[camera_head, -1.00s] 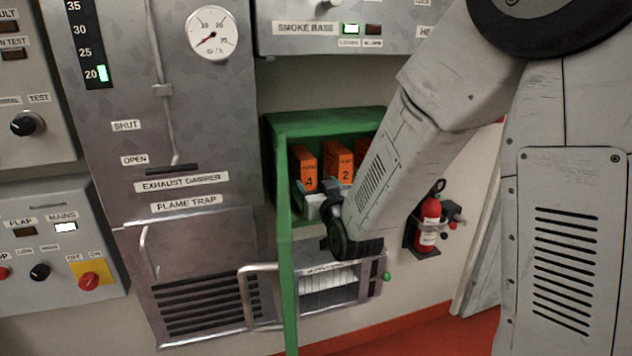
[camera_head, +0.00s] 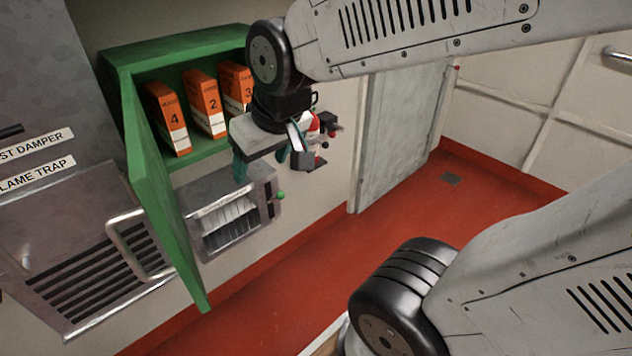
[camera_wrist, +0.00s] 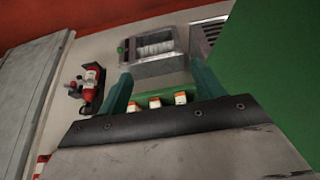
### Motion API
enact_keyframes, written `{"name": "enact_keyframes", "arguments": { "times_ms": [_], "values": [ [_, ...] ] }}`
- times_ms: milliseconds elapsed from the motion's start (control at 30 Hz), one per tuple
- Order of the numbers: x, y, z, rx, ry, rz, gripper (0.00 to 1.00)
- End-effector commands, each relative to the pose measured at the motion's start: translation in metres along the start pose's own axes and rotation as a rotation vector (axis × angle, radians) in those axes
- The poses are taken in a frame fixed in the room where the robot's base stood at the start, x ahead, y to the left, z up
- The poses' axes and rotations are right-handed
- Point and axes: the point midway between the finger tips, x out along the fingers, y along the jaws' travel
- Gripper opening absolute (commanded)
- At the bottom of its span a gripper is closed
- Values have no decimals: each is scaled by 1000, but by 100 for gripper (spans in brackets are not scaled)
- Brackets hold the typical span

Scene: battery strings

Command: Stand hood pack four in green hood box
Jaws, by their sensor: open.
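Hood pack four (camera_head: 172,119), orange over white with a "4", stands upright, leaning slightly in the picture, at the left end inside the green hood box (camera_head: 118,62). The box's green door (camera_head: 160,190) hangs open on the left. My gripper (camera_head: 265,163) is open and empty, outside the box to the lower right of the pack and apart from it. In the wrist view its two teal fingers (camera_wrist: 164,84) are spread wide. Pack ends show between them at the green box (camera_wrist: 152,95), but their numbers cannot be read.
Pack two (camera_head: 206,103) and pack three (camera_head: 235,84) stand to the right of pack four; my arm partly covers three. The red floor (camera_head: 400,225) is clear at right.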

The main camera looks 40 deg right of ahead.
Motion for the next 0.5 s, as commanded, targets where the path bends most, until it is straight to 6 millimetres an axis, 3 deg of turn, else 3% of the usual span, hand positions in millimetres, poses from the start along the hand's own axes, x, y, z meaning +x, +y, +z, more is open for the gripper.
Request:
{"name": "enact_keyframes", "arguments": {
  "times_ms": [100,200,333,500],
  "values": [
    [-31,5,49,9,-148,14,67],
    [-49,8,79,16,-244,24,67],
    [-60,9,99,22,-308,30,67],
    [-62,9,102,22,-321,30,67]
  ]
}}
